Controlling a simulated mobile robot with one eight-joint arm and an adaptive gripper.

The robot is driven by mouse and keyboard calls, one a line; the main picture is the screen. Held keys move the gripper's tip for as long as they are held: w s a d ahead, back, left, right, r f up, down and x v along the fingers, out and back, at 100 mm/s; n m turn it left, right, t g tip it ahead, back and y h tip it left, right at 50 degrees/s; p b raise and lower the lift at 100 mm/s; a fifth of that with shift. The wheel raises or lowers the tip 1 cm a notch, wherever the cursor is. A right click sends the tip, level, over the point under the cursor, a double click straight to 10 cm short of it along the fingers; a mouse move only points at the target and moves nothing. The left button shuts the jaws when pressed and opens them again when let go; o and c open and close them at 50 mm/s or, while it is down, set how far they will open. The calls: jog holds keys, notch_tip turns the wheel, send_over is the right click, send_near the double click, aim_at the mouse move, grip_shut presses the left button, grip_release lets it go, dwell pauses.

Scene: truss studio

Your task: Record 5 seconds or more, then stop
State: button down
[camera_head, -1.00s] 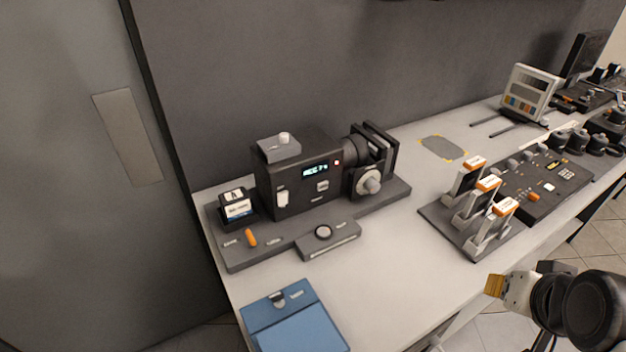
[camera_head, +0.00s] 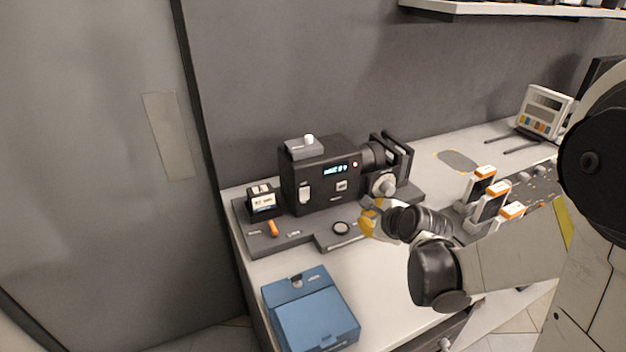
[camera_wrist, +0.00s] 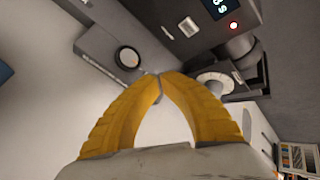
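The black camera (camera_head: 320,181) stands on a dark grey base at the back of the bench. Its small display (camera_head: 336,169) is lit cyan; the text seems to start with REC but is too small to read surely. My gripper (camera_head: 368,212) has yellow fingers with tips together, empty (camera_wrist: 160,75). It is just right of the button, apparently above the bench; contact is unclear.
A blue box (camera_head: 311,313) lies at the front left of the bench. An orange lever (camera_head: 272,228) and a small black box (camera_head: 264,204) are on the base's left. Orange-topped units (camera_head: 490,202) stand right, partly behind my arm. A shelf (camera_head: 500,10) hangs above.

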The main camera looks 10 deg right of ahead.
aim_at(341, 193)
jog(key=shift+w+a+f, duration=0.1)
jog(key=shift+a+f, duration=0.05)
jog(key=shift+w+a, duration=0.45)
jog(key=shift+w, duration=0.95)
jog(key=shift+w+a, duration=0.45)
jog(key=shift+w, duration=0.95)
jog(key=shift+w+a, duration=0.45)
jog(key=shift+w, duration=0.95)
jog(key=shift+w, duration=0.1)
jog(key=shift+w+a, duration=0.15)
jog(key=shift+w, duration=0.15)
jog(key=shift+w+a, duration=0.1)
jog(key=shift+w, duration=0.25)
jog(key=shift+s, duration=0.1)
jog(key=shift+s+d, duration=0.25)
jog(key=shift+s, duration=0.45)
